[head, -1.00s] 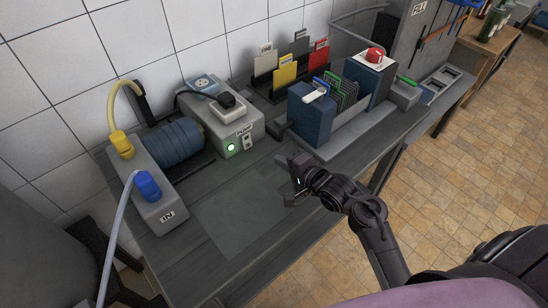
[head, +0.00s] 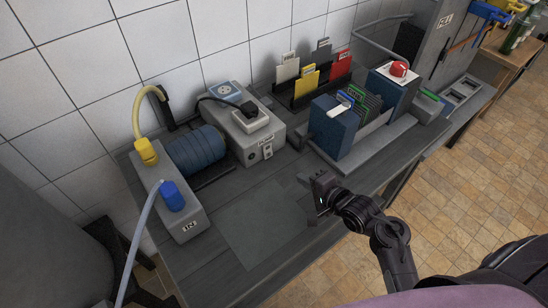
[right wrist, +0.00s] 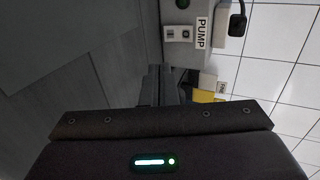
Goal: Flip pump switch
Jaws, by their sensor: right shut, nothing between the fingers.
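The grey pump box (head: 245,128) stands against the tiled wall, with a PUMP label, a small switch plate (head: 267,152) and a round lamp (head: 252,157) on its front. The lamp looks dark. In the right wrist view, the switch plate (right wrist: 179,34) sits beside the PUMP label (right wrist: 203,32), ahead of the fingers. My right gripper (head: 303,181) is shut and empty over the bench, to the right of and in front of the switch, apart from it. Its fingers show in the right wrist view (right wrist: 158,75). My left gripper is out of view.
Left of the box are a blue ribbed cylinder (head: 197,150) and a grey block with yellow and blue hose fittings (head: 186,220). A blue card rack (head: 333,128) and a red-knobbed unit (head: 398,70) stand to the right. The bench front (head: 262,225) is clear.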

